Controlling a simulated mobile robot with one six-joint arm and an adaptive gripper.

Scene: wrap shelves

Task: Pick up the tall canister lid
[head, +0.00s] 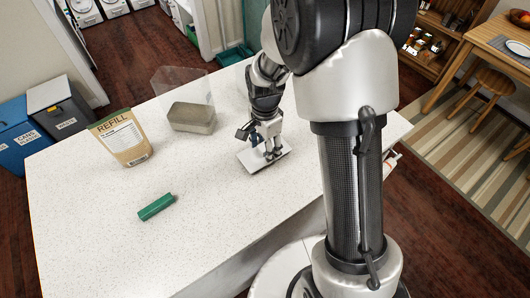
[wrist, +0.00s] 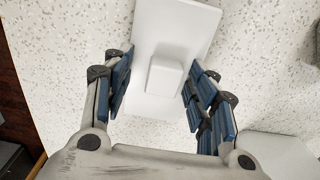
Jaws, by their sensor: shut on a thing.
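The canister lid is a flat white rectangular plate (head: 246,161) with a block-shaped knob on top. It is at the right part of the counter, and it also shows in the wrist view (wrist: 172,28). My gripper (head: 266,149) points down over the lid, with its blue-padded fingers (wrist: 161,84) on either side of the knob. It is shut on the lid by the knob. I cannot tell whether the lid rests on the counter or is just above it. A clear open canister (head: 184,88) with grey-brown contents low inside stands left of my gripper.
The speckled white counter (head: 215,215) is clear around the lid and toward its front edge. A tan and green refill pouch (head: 122,138) stands at the left. A green block-like object (head: 156,207) lies nearer the front. Bins (head: 58,105) stand on the floor beyond the counter's left end.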

